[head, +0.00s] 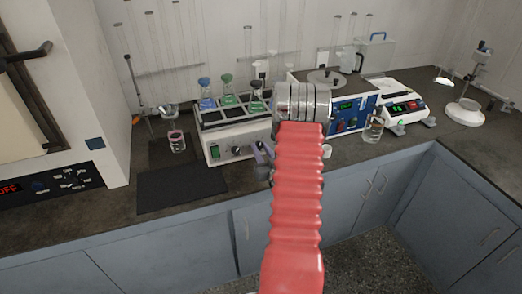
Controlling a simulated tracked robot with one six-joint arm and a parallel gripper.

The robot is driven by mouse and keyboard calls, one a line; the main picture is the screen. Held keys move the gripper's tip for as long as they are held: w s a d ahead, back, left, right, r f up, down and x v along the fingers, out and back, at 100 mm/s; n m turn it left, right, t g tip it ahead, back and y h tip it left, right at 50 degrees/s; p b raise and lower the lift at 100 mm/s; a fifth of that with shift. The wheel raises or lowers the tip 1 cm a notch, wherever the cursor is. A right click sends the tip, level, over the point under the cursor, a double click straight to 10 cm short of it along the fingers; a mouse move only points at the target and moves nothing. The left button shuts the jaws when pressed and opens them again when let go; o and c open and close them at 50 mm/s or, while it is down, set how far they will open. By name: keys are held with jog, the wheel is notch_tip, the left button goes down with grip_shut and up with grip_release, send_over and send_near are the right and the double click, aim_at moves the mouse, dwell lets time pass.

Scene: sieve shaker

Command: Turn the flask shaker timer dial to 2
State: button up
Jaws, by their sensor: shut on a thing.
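The flask shaker (222,154) is a white box on the counter. Its black-bordered top tray holds flasks with blue and green liquid. Its front panel carries a green-lit switch (214,152) and a black knob (236,150). My gripper (260,151), with purplish fingers, is at the right part of this front panel. It is shut on what appears to be the timer dial, which the fingers hide. The dial's pointer and scale marks cannot be read. My red arm and metal wrist cover the shaker's right end.
A blue-fronted sieve shaker (345,122) with a green display stands right of my wrist, with a glass beaker (373,129) before it. A balance (402,107) is further right. A dark mat (182,188) and a beaker of pink liquid (177,141) are at left.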

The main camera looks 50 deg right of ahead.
jog(key=shift+s+d+n+t+y, duration=0.15)
jog(key=shift+n+y, duration=0.2)
jog(key=shift+n, duration=0.6)
jog(key=shift+w+n+t+y, duration=0.15)
jog(key=shift+n+y, duration=0.2)
jog(key=shift+n, duration=0.6)
jog(key=shift+s, duration=0.1)
jog(key=o, duration=1.1)
jog(key=shift+c, duration=0.2)
jog(key=v, duration=1.3)
jog(key=shift+s+a, duration=0.2)
jog(key=shift+s, duration=0.15)
jog(key=shift+w, duration=0.1)
